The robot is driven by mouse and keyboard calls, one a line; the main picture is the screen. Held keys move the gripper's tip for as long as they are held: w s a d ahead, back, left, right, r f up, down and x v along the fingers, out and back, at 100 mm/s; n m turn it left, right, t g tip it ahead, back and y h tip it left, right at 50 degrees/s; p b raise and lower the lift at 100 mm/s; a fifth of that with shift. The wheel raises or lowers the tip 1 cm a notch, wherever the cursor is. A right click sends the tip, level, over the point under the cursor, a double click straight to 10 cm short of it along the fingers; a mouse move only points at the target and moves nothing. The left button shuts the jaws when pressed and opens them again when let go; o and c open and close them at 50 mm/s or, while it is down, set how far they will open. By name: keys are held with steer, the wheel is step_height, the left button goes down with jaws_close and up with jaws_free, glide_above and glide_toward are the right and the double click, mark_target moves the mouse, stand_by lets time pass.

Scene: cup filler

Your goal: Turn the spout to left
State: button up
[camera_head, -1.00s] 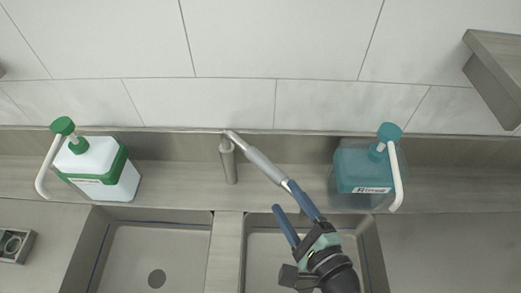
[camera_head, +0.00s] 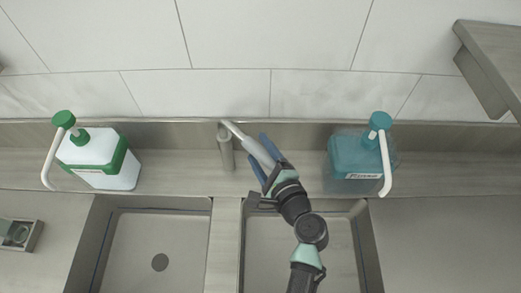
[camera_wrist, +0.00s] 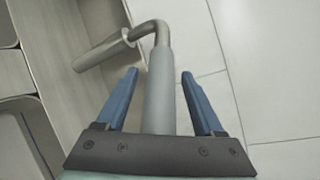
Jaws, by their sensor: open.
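The spout (camera_head: 250,146) is a grey tube that runs from the top of the metal faucet post (camera_head: 226,152) toward the lower right, over the right basin. My gripper (camera_head: 264,156) is open, with one blue finger on each side of the spout. In the wrist view the spout (camera_wrist: 160,85) lies between the two fingers of my gripper (camera_wrist: 158,90), with a visible gap on both sides. The faucet post (camera_wrist: 103,52) shows at the upper left there. The spout's outer end is hidden by my gripper.
Two basins, left (camera_head: 150,235) and right (camera_head: 285,240), lie below the ledge with a divider between. A tiled wall (camera_head: 230,45) rises behind.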

jaws_close()
stand_by(1.4)
